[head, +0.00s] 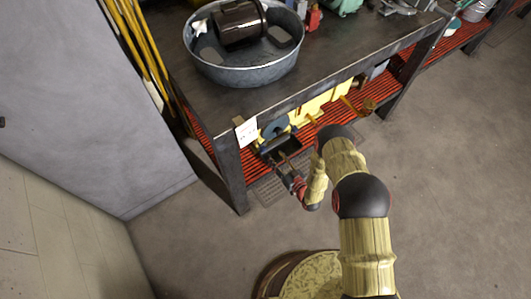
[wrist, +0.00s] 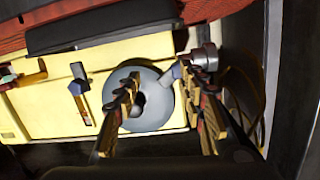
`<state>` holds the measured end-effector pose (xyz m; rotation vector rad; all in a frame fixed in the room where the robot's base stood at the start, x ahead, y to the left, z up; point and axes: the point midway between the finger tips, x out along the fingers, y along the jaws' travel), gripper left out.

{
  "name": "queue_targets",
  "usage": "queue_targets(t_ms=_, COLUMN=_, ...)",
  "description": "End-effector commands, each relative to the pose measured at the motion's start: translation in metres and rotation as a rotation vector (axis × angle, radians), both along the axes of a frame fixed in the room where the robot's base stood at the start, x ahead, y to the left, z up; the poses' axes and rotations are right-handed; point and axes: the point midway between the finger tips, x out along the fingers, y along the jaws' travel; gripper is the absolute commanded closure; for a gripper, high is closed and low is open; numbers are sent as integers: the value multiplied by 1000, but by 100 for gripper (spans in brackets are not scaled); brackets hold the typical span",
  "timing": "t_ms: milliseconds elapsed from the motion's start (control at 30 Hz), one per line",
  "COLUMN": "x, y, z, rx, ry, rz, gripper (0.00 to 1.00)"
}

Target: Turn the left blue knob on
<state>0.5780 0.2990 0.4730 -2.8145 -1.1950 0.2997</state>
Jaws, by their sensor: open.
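In the wrist view a large round blue-grey disc (wrist: 150,112) with a short stub to a small blue end piece (wrist: 177,72) sits on the front of a yellow box (wrist: 45,112). In the head view the blue disc (head: 276,126) shows at the left end of the yellow box (head: 318,104), under the table edge. My gripper (wrist: 158,82) is open. Its fingers appear on either side of the disc and stub; whether they touch is unclear. In the head view the gripper (head: 282,158) is dark and small.
The table (head: 187,66) overhangs the box, and its front leg (head: 229,175) stands left of my gripper. A metal basin (head: 246,73) with a dark motor is on top. A red slatted shelf (head: 385,112) lies below. A metal cylinder (wrist: 204,57) is beside the right finger.

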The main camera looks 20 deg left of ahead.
Motion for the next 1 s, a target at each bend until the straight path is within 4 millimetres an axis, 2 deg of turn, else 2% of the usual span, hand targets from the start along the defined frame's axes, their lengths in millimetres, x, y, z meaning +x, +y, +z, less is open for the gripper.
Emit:
queue_targets(t_ms=33, x=-13, y=1, z=-4, rx=38, ry=-17, rz=10, gripper=60)
queue_targets(t_ms=100, x=-25, y=2, z=-3, rx=84, ry=-42, rz=17, gripper=60)
queue_targets(t_ms=267, x=-37, y=3, z=-1, rx=137, ry=-72, rz=25, gripper=60)
queue_targets(t_ms=367, x=-32, y=9, z=-2, rx=141, ry=-76, rz=26, gripper=60)
queue_targets(t_ms=700, x=1, y=47, z=-3, rx=140, ry=-75, rz=27, gripper=60)
queue_targets(t_ms=1000, x=12, y=59, z=-1, rx=139, ry=-72, rz=25, gripper=60)
